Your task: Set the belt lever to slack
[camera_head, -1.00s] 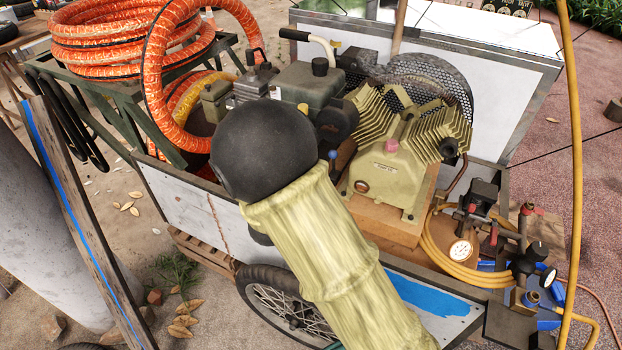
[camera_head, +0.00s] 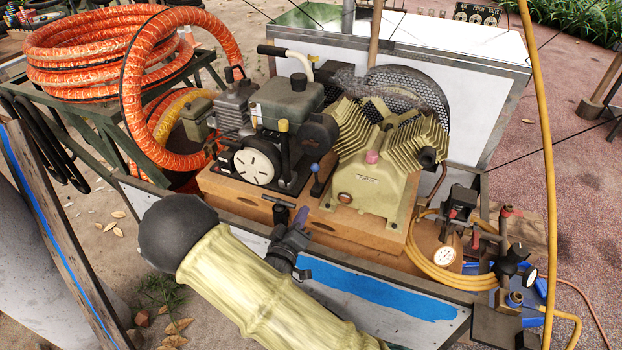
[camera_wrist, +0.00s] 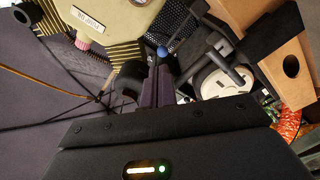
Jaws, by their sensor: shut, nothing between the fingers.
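A short lever with a blue ball knob (camera_head: 315,168) stands on the wooden base between the engine (camera_head: 287,105) and the ribbed tan compressor pump (camera_head: 372,175). A second lever, a pale curved bar with a black handle (camera_head: 272,50), rises behind the engine. No label shows which is the belt lever. My gripper (camera_head: 300,214) is shut and empty, in front of and below the blue knob, over the cart's near side. In the wrist view, the fingers (camera_wrist: 157,78) point toward the blue knob (camera_wrist: 162,52), which appears just beyond their tips; contact cannot be told.
A mesh belt guard (camera_head: 415,92) stands behind the pump. A black T-shaped handle (camera_head: 279,201) lies close left of my gripper. A pressure gauge (camera_head: 444,257) and yellow hose (camera_head: 465,280) are at right. Orange hose coils (camera_head: 95,50) lie at left. A yellow hose (camera_head: 540,150) hangs at right.

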